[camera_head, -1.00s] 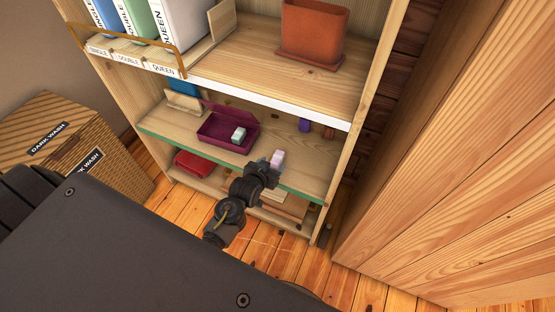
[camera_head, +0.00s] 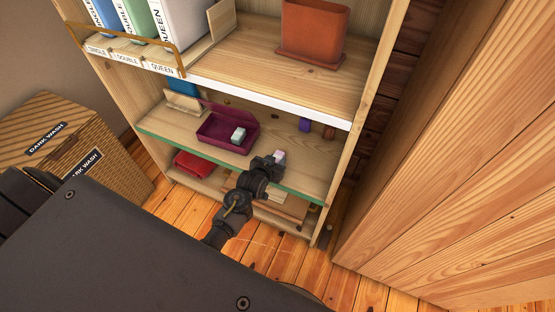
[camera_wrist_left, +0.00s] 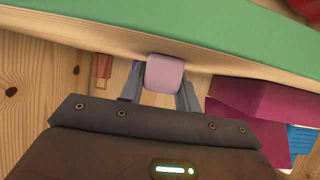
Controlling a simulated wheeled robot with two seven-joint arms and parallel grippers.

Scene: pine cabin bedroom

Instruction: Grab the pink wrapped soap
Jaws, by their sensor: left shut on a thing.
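The pink wrapped soap (camera_head: 279,155) is a small pale pink block at the front of the green-edged shelf. In the left wrist view the soap (camera_wrist_left: 164,73) sits between the two fingers of my left gripper (camera_wrist_left: 160,88), which is shut on it. In the head view my left gripper (camera_head: 272,163) reaches up to the shelf's front edge and hides the lower part of the soap. I cannot tell whether the soap still touches the shelf. My right gripper is not in view.
The green-edged shelf (camera_head: 180,143) also holds an open magenta box (camera_head: 212,133) with a pale green block (camera_head: 238,135), plus a purple item (camera_head: 305,125) and a brown item (camera_head: 329,132). An upper shelf with a white edge (camera_head: 270,100) overhangs. A tall wooden panel (camera_head: 440,180) stands right.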

